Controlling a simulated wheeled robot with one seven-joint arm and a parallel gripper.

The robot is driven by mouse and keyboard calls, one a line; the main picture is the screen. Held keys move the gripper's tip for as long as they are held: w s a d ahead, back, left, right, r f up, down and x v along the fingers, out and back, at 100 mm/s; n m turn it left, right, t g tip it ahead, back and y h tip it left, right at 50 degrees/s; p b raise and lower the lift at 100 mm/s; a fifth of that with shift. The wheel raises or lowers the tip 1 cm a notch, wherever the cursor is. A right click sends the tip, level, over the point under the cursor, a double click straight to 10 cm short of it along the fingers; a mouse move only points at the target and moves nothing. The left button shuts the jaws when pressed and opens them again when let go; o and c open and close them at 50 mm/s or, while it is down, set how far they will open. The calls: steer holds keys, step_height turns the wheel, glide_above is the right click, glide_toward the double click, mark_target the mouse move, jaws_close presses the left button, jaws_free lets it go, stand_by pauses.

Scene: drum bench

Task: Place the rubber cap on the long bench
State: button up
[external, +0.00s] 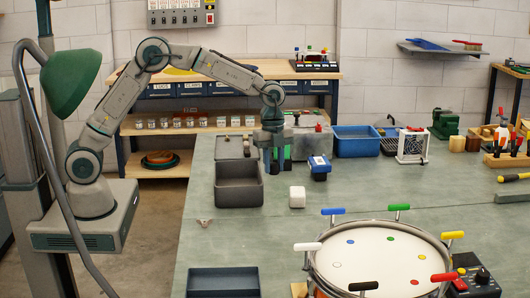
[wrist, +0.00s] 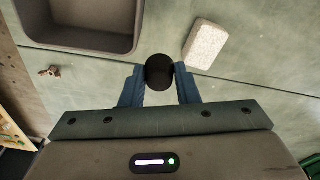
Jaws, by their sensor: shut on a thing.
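The rubber cap (wrist: 160,72) is a small, dark, rounded piece between my two blue fingertips in the wrist view. My gripper (external: 275,170) is shut on it and points down over the long bench (external: 350,192), beside the open grey bin. The fingertips also show in the wrist view (wrist: 159,86). The bench's grey-green top also shows in the wrist view (wrist: 255,85). I cannot tell the exact gap between cap and bench top.
The grey bin (external: 238,197) is close on the left. A pale block (external: 297,197) lies just right of my gripper, with a blue-and-white device (external: 319,168) behind it. A drum (external: 315,262) with coloured handles and a dark tray (external: 222,281) stand nearer the front.

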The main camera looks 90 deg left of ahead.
steer(key=s+d+f+n+t, duration=0.1)
steer(key=s+d+n, duration=0.1)
steer(key=s+n, duration=0.4)
steer(key=n, duration=0.5)
steer(key=shift+s+d+f+y, duration=0.2)
steer(key=shift+s+d+y, duration=0.05)
steer(key=shift+y, duration=0.15)
steer(key=w+m, duration=0.2)
steer(key=m, duration=0.1)
steer(key=w+a+m, duration=0.1)
steer(key=w+m, duration=0.1)
steer(key=m, duration=0.2)
steer(key=w+a+r+m, duration=0.1)
steer(key=w+m, duration=0.1)
steer(key=m, duration=0.1)
steer(key=shift+w+a+r+m+g+h, duration=0.1)
steer(key=shift+w+a+m+g+h, duration=0.15)
steer(key=shift+m+g+h, duration=0.15)
steer(key=m, duration=0.1)
steer(key=w+m, duration=0.1)
steer(key=a+m, duration=0.1)
steer(key=shift+w+r+m, duration=0.25)
steer(key=shift+w+m, duration=0.05)
steer(key=shift+a, duration=0.15)
